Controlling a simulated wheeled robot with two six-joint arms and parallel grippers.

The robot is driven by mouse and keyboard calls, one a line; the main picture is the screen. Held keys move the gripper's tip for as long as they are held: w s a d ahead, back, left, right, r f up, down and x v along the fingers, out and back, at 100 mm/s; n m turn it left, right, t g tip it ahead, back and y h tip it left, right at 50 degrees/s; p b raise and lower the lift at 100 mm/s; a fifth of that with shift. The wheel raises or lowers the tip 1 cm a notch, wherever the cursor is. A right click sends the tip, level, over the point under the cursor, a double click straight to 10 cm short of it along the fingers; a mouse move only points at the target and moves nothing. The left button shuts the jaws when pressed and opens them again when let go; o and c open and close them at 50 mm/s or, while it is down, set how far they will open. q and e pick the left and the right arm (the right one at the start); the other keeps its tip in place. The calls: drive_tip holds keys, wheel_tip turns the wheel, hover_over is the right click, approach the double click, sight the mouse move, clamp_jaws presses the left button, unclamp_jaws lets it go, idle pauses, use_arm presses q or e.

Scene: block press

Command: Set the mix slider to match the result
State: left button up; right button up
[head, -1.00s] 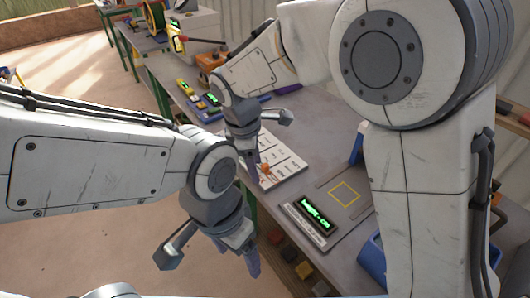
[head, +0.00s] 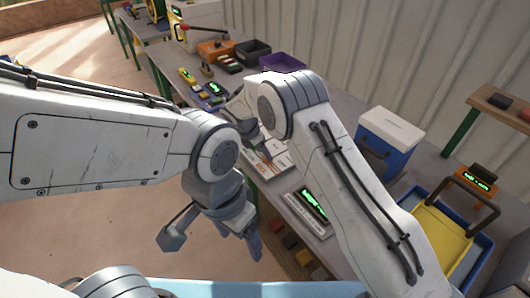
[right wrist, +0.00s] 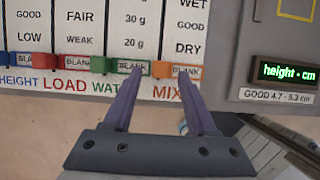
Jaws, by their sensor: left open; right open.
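The mix slider (right wrist: 159,69) is an orange block at the BLANK row, at the bottom of the MIX column, in the right wrist view. The column's rows read WET, GOOD, DRY and BLANK going down. The white chart board (right wrist: 105,20) also shows partly in the head view (head: 280,153). My right gripper (right wrist: 159,76) is open, its fingertips on either side of the mix slider; contact cannot be told. In the head view my right arm hides most of that gripper. My left gripper (head: 212,243) is open and empty in front of the table edge.
Blue, red (right wrist: 46,62) and green (right wrist: 99,65) sliders sit in the same bottom row. A display (right wrist: 286,73) reads "height - cm", above a label "GOOD 4.7-5.3 cm". A blue box with a white lid (head: 388,140) and a yellow tray (head: 435,235) stand at right.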

drive_tip(key=shift+x, duration=1.3)
clamp_jaws()
idle(0.5)
